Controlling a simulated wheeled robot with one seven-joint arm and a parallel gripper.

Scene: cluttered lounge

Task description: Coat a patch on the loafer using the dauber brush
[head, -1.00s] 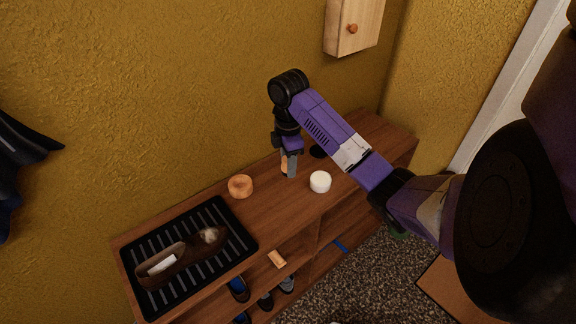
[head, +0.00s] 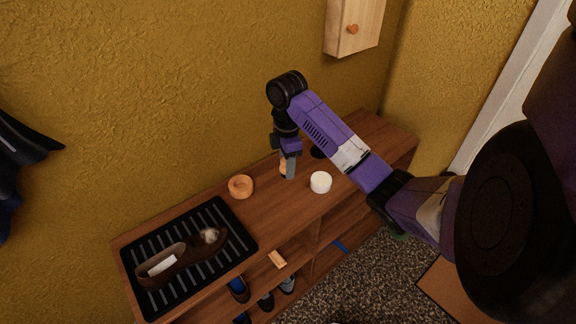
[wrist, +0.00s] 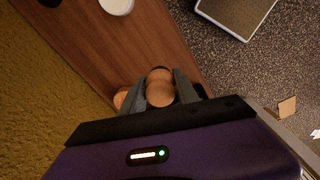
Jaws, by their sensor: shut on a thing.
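The brown loafer (head: 188,257) lies on its side of the bench in a black ribbed tray (head: 246,241), with a pale fuzzy spot (head: 210,236) on its toe and a white piece inside. My gripper (head: 288,170) is over the bench, right of the tray. In the wrist view its fingers (wrist: 160,92) are shut on the round wooden end of a handle (wrist: 160,84), which I take for the dauber brush. Its orange-brown side (head: 283,168) shows beside a finger in the head view. The bristles are hidden.
A wooden ring-shaped dish (head: 240,187) stands between tray and gripper. A white round jar (head: 320,182) stands right of the gripper, and a dark disc (head: 318,152) behind it. A wooden block (head: 277,259) and shoes (head: 239,289) sit lower. A wall cabinet (head: 354,25) hangs above.

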